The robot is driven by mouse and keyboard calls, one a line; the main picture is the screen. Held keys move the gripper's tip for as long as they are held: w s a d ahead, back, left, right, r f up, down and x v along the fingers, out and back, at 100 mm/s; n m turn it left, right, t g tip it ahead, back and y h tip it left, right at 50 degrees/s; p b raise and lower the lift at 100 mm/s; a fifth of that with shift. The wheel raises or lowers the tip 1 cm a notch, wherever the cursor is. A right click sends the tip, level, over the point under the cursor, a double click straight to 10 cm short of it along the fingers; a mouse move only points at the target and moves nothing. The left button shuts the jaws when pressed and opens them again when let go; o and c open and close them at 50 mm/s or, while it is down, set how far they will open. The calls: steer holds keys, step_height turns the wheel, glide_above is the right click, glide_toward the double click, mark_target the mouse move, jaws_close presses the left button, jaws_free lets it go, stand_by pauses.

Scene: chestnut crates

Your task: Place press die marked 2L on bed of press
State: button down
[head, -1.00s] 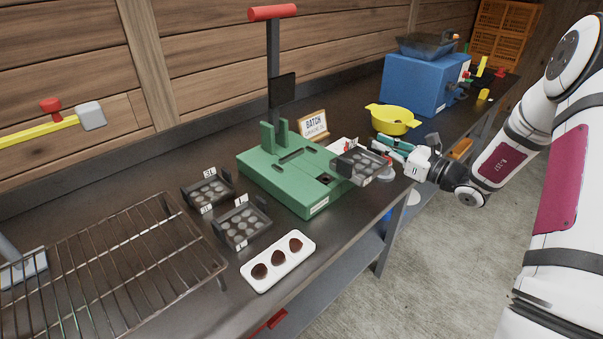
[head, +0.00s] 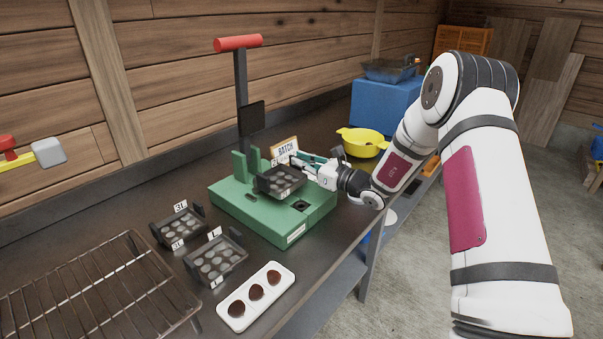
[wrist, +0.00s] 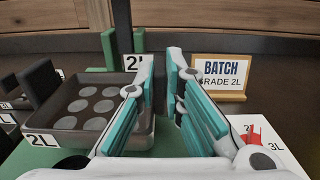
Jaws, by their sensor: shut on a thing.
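The dark press die (head: 281,180) has round shallow cups. Its 2L labels show in the wrist view (wrist: 85,112). My gripper (head: 308,168) is shut on the die's right side and holds it level over the green press (head: 262,212). The press bed is partly hidden beneath the die; a gap between them is hard to judge. In the wrist view my gripper (wrist: 160,85) has its teal fingers right of the cups, and the exact grip point is hidden.
Dies marked 3L (head: 179,229) and L (head: 216,259) stand left of the press. A white tray (head: 235,318) with chestnuts lies in front. A batch sign (wrist: 222,76) reads grade 2L. The press column and red-handled lever (head: 238,43) rise behind the die. A wire rack (head: 95,285) fills the left.

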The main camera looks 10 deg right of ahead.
mark_target(301, 171)
steer(key=shift+a+f, duration=0.1)
steer(key=shift+f, duration=1.6)
steer(key=shift+f, duration=0.1)
steer(key=shift+f, duration=0.15)
steer(key=c, duration=1.7)
jaws_free()
